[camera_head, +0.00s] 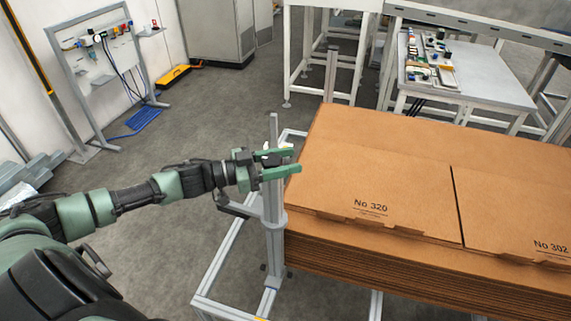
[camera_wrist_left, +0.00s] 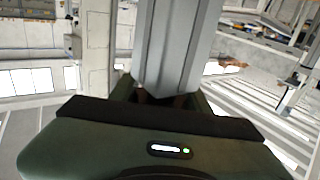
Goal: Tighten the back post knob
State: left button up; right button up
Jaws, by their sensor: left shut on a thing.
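A grey metal post (camera_head: 273,129) stands upright at the left edge of the cardboard stack. My left gripper (camera_head: 285,161) has its green fingers across this post, one upper and one lower in the picture. A dark part (camera_head: 271,160) shows between the fingers at the post; it looks like the knob, but the fingers mostly cover it. In the left wrist view the post (camera_wrist_left: 178,42) rises right in front of my gripper, and no knob can be made out. A second, thinner post (camera_head: 331,72) stands behind the stack. My right gripper is out of view.
A stack of flat cardboard (camera_head: 420,160) fills the right side, close to the fingertips. A metal floor frame (camera_head: 217,262) runs below my arm. A table with parts (camera_head: 482,88) stands at the back right. Open floor lies to the left.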

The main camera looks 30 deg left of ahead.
pick_arm(q)
jog(key=shift+s+d+m+g+h+b, duration=0.15)
jog(key=shift+s+m+g+h+b, duration=0.6)
jog(key=shift+m+g+b, duration=1.7)
jog(key=shift+s+d+m+g+h+b, duration=0.25)
jog(key=shift+m+g+h+b, duration=1.05)
jog(key=shift+g, duration=2)
jog(key=shift+s+d+m+g+h+b, duration=0.1)
jog(key=shift+s+m+g+h+b, duration=0.6)
jog(key=shift+m+g+b, duration=1.85)
jog(key=shift+r+g+p, duration=0.1)
jog(key=shift+g+p, duration=0.3)
jog(key=shift+p, duration=0.05)
jog(key=o, duration=1.4)
